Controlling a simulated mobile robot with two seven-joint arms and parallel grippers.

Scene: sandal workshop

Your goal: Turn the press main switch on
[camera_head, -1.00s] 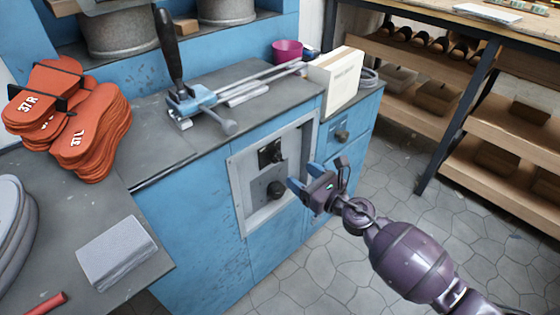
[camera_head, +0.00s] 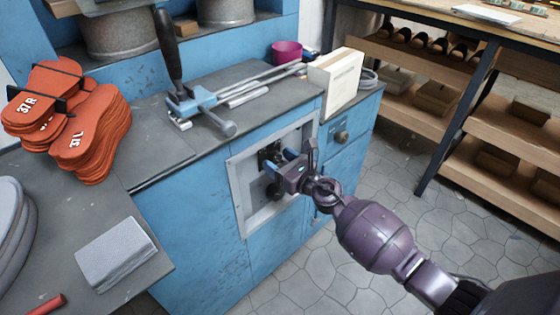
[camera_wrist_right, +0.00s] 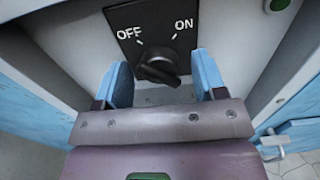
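The press main switch (camera_wrist_right: 160,66) is a black rotary knob on a black plate marked OFF at the left and ON at the right. In the wrist view the knob's narrow end points up to the left, toward OFF. My right gripper (camera_wrist_right: 165,82) is open, with its blue fingers on either side of the knob and gaps showing between them and it. In the head view my right gripper (camera_head: 279,164) is at the grey recessed panel (camera_head: 241,192) and partly hides the switch. My left gripper is not in view.
Above is the counter with a long-handled lever tool (camera_head: 190,100) and a pale box (camera_head: 336,78). Orange sandal soles (camera_head: 92,130) are stacked at the left. The floor (camera_head: 400,205) at the right is clear.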

